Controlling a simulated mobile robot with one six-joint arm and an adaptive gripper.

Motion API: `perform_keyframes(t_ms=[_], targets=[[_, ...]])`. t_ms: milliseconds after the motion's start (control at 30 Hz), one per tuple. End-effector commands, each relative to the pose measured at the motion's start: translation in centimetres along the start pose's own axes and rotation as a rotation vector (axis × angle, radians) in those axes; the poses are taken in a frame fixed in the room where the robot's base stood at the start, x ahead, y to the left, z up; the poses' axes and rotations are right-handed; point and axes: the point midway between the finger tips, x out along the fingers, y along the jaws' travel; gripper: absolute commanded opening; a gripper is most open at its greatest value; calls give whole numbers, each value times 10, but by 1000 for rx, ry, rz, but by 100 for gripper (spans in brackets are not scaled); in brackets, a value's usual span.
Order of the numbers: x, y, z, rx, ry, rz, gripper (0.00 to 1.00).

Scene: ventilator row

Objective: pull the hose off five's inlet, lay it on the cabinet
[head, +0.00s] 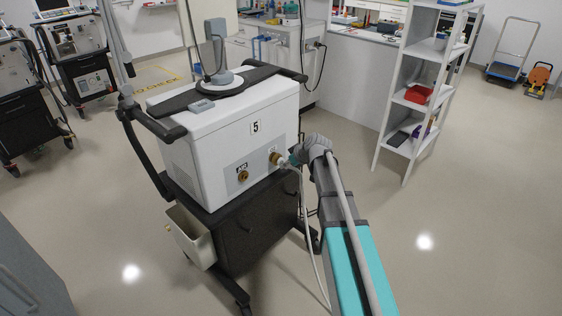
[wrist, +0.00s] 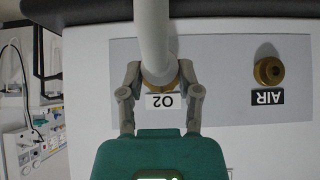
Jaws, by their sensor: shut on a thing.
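Ventilator five (head: 215,150) is a white box with a "5" label on a black wheeled cart. Its panel has a brass AIR inlet (head: 243,177), also in the wrist view (wrist: 268,71), and a brass O2 inlet (head: 275,158). A pale hose (head: 303,215) hangs from the O2 inlet toward the floor; in the wrist view the hose (wrist: 152,35) runs up out of the picture. My gripper (wrist: 158,82) is shut on the hose end, right at the O2 inlet. Brass shows behind the hose end, and I cannot tell whether they are still joined.
A long white cabinet (head: 345,75) stands behind, with items on top. A white shelf rack (head: 395,130) with a red bin (head: 418,94) stands at the right. A cream bin (head: 190,236) hangs on the cart's left side.

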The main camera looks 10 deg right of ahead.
Motion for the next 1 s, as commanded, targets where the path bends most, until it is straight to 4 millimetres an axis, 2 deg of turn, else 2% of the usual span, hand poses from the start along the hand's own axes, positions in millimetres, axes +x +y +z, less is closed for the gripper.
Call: perform_keyframes(t_ms=[1000], targets=[[-20, -1, 21, -1, 0, -1, 0]])
